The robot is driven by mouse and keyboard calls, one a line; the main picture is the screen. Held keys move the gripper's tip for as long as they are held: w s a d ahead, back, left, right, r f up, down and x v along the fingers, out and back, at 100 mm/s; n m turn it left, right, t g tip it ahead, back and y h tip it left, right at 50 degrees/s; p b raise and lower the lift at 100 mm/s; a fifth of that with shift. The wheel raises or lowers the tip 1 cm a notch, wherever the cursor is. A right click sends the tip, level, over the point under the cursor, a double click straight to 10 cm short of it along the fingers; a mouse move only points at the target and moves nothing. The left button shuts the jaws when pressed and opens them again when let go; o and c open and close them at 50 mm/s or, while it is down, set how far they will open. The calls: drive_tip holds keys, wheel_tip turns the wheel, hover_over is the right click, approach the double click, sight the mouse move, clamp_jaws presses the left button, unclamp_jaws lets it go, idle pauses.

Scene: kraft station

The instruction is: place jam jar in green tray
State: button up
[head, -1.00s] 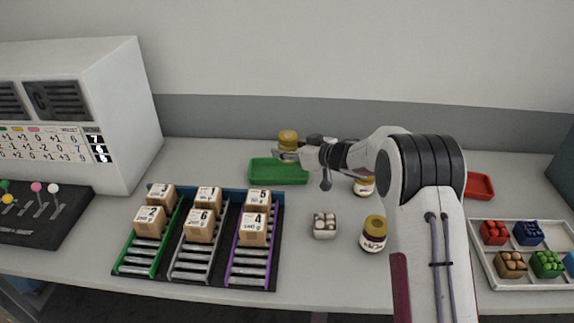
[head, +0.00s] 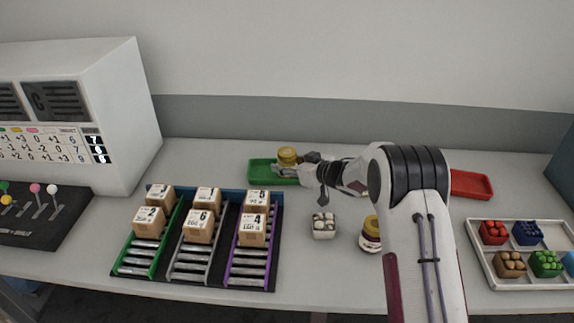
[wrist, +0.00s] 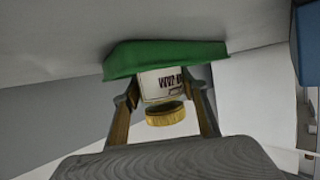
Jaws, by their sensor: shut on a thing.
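The jam jar (head: 287,155) has a yellow lid and a pale label. My gripper (head: 287,169) is shut on it and holds it upright at the green tray (head: 259,172). In the wrist view, which looks upside down, the jar (wrist: 160,85) is between the two fingers, with its base overlapping the tray (wrist: 165,54). Whether the base touches the tray floor is hidden. The rest of the tray looks empty.
Another jar (head: 370,238) and a carton of white round items (head: 324,226) stand nearer the front. A red tray (head: 470,184) lies right, partly behind my arm. A rack with numbered boxes (head: 198,228) is at left. A white crate (head: 490,275) holds colored produce.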

drive_tip(key=shift+f, duration=0.25)
drive_tip(key=o, duration=1.1)
drive_tip(key=shift+r, duration=0.15)
drive_tip(key=shift+v, duration=6)
